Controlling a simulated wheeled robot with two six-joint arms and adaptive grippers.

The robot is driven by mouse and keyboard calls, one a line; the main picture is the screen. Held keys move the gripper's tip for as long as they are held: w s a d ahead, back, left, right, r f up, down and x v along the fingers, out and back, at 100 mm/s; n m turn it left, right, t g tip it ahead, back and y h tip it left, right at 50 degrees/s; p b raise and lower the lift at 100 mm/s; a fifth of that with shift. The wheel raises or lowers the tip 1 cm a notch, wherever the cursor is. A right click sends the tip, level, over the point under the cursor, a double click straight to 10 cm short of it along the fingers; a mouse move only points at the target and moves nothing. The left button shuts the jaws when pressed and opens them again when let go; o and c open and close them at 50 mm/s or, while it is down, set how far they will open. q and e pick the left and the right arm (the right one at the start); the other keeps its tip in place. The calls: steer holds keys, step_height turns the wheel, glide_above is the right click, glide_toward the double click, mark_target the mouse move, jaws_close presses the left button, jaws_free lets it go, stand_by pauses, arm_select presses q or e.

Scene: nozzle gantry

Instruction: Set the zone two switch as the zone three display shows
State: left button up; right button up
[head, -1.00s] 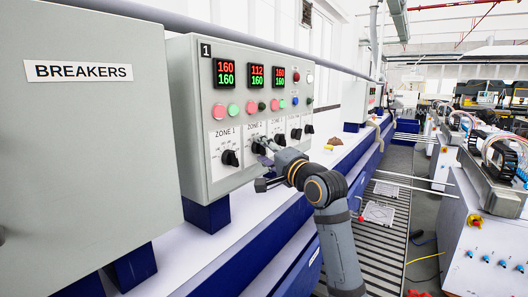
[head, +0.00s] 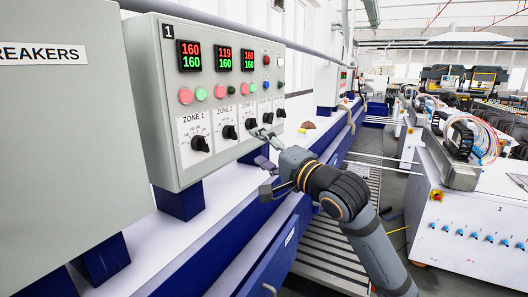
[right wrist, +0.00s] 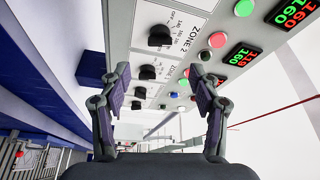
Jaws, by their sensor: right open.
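The grey control panel (head: 160,120) carries a row of black rotary switches. The zone two switch (head: 229,132) is uncovered in the head view and shows in the right wrist view (right wrist: 160,36); I cannot read its setting surely. The zone two display (head: 222,60) reads 119 red over 160 green. The zone three display (head: 248,60) reads 160 over 160. The zone three switch (head: 250,123) is uncovered, and in the right wrist view (right wrist: 147,72) it appears between the fingers. My right gripper (head: 263,158) is open and empty in front of the panel, apart from the switches. My left gripper is out of view.
The zone one switch (head: 200,143) and display (head: 189,56) are at the panel's left. Red and green buttons (head: 186,96) sit above the switches. A breakers cabinet (head: 60,150) stands at left. A white machine (head: 470,220) stands across the aisle at right.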

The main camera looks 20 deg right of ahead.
steer(key=shift+s+a+f, duration=0.1)
steer(key=shift+s+f, duration=0.05)
steer(key=shift+s, duration=0.45)
